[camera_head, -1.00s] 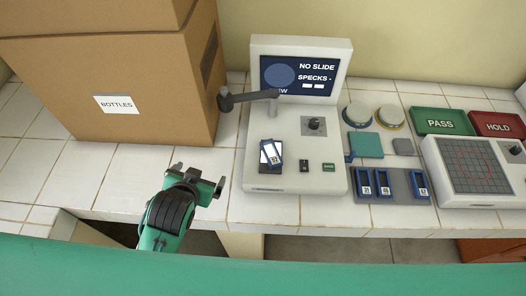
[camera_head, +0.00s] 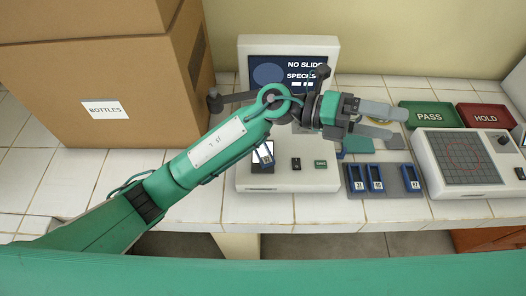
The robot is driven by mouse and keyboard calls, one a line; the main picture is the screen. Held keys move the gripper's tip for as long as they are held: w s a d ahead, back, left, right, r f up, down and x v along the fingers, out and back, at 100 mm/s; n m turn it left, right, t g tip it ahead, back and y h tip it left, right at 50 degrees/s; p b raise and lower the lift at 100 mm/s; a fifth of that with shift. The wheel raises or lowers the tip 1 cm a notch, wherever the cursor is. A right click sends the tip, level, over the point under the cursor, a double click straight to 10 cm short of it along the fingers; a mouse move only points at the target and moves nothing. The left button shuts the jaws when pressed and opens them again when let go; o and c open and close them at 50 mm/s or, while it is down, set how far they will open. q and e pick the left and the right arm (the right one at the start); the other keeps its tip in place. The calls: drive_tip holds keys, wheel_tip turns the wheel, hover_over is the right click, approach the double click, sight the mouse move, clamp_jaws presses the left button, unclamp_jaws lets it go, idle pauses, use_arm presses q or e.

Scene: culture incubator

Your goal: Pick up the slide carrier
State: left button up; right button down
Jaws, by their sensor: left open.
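Three blue slide carriers with white labels stand in a grey rack (camera_head: 393,188): one at the left (camera_head: 357,180), one beside it (camera_head: 375,178), and one at the right (camera_head: 411,178). Another blue-and-white carrier (camera_head: 264,153) lies tilted on the viewer's base, partly hidden by my left arm. My left gripper (camera_head: 398,124) is open and empty, with its fingers pointing right. In the picture it is above and behind the rack, over the area of the round dishes and teal pad. My right gripper is not in view.
The viewer (camera_head: 290,180) with its "NO SLIDE" screen stands behind my arm. A large BOTTLES box (camera_head: 100,80) fills the left.

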use_arm(q)
wheel_tip(320, 180, down, 7)
drive_tip(key=m+y, duration=0.4)
drive_tip(key=y, duration=0.3)
drive_tip(key=t+y, duration=0.6)
drive_tip(key=y, duration=0.8)
approach(264, 151)
drive_tip(key=p+x, duration=0.2)
drive_tip(key=x, duration=0.1)
drive_tip(key=shift+d, duration=0.1)
drive_tip(key=shift+s+f+p, duration=0.1)
drive_tip(key=shift+f+p, duration=0.4)
drive_tip(key=shift+p, duration=0.15)
drive_tip(key=p+x, duration=0.1)
drive_tip(key=x, duration=0.1)
drive_tip(key=p+x, duration=0.1)
drive_tip(key=x, duration=0.1)
drive_tip(key=shift+a, duration=0.35)
drive_tip(key=shift+f, duration=0.15)
